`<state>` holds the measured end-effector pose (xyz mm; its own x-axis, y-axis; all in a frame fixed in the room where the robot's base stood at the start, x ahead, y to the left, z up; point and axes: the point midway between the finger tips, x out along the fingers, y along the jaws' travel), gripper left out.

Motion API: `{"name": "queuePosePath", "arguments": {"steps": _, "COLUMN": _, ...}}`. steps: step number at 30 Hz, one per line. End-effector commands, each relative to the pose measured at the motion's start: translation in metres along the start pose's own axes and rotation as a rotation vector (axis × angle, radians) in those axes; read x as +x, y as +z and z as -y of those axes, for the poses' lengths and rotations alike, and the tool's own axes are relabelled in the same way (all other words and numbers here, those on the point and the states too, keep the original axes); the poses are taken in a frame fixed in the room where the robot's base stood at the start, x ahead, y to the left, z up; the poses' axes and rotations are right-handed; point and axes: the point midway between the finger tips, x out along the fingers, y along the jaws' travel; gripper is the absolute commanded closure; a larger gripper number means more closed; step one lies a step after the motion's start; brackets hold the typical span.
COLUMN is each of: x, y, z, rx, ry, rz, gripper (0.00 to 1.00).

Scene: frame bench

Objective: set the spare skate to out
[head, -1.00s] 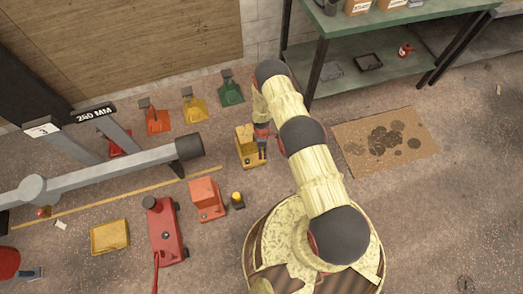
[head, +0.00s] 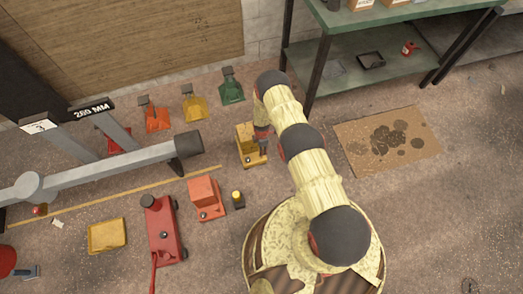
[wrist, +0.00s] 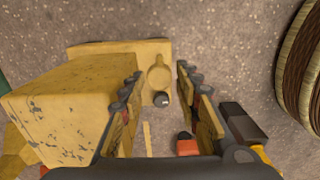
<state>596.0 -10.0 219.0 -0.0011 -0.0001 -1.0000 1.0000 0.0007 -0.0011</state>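A yellow skate (head: 246,146) stands on the floor beside my gripper in the head view; no label shows that it is the spare one. In the wrist view its worn yellow block (wrist: 68,108) is at left and its flat plate (wrist: 105,52) lies beyond. A small yellow lever (wrist: 159,75) with a dark round end lies on the plate, seen between my fingers. My gripper (wrist: 160,76) is open, its two fingers apart, and nothing is pinched. In the head view my gripper (head: 262,143) hides part of the skate's right side. A similar red skate (head: 206,198) stands nearer.
A red jack (head: 165,232), a yellow tray (head: 107,236) and a small dark post with yellow top (head: 238,199) stand nearby. Orange, yellow and green wedges (head: 232,90) line the back. A grey beam (head: 110,170) reaches in from the left. A stained cardboard sheet (head: 350,150) lies right.

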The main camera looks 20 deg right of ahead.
Motion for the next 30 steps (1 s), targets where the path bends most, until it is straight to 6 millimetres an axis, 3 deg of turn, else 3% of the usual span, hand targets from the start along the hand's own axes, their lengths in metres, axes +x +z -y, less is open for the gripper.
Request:
{"name": "queuePosePath", "arguments": {"steps": 11, "x": 0.0059, "y": 0.0000, "z": -0.0006, "rx": 0.001, "ry": 0.001, "rz": 0.000, "gripper": 0.67}}
{"name": "queuePosePath", "arguments": {"steps": 27, "x": 0.0059, "y": 0.0000, "z": -0.0003, "rx": 0.001, "ry": 0.000, "rz": 0.000, "gripper": 0.98}}
{"name": "queuePosePath", "arguments": {"steps": 30, "x": 0.0060, "y": 0.0000, "z": -0.0002, "rx": 0.001, "ry": 0.000, "rz": 0.000, "gripper": 1.00}}
